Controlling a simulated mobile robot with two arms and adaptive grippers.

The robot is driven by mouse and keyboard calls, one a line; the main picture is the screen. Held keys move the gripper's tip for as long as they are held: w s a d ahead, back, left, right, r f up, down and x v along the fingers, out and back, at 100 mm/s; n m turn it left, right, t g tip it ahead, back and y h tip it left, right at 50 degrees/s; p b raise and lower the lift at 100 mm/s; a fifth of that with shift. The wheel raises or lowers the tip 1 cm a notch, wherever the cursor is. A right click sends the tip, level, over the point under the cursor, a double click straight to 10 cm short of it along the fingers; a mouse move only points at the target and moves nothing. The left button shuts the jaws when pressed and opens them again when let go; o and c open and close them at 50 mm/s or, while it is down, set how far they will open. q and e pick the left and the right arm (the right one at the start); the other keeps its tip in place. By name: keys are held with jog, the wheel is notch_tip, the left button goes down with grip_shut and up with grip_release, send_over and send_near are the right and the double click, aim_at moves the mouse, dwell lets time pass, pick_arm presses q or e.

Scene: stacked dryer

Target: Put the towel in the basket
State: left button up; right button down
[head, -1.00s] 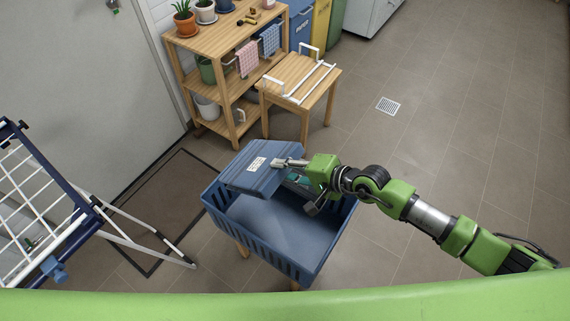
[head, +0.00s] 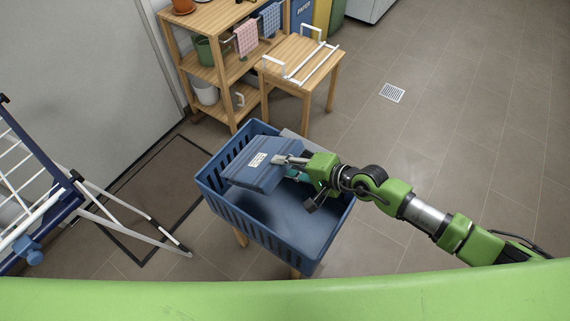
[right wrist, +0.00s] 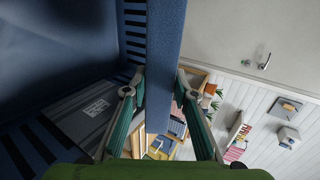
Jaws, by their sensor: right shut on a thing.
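The towel (head: 250,175) looks like a flat, folded blue slab with a white label. It is over the back left part of the blue basket (head: 235,212), within its rim in the head view. I cannot tell whether it touches the basket. My right gripper (head: 287,161) is shut on the towel's right edge. In the right wrist view the fingers (right wrist: 155,92) have a blue edge between them, and slotted basket walls (right wrist: 60,30) show on the left. The basket stands on wooden legs, its front floor bare. My left gripper is out of view.
A white drying rack (head: 60,210) stands at the left. A wooden stool with white bars (head: 300,70) stands behind the basket, beside a wooden shelf (head: 190,65) with hanging cloths. The tiled floor (head: 450,110) is clear at the right.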

jog(key=c, duration=1.6)
grip_release()
jog(key=shift+f, duration=0.1)
jog(key=v, duration=1.2)
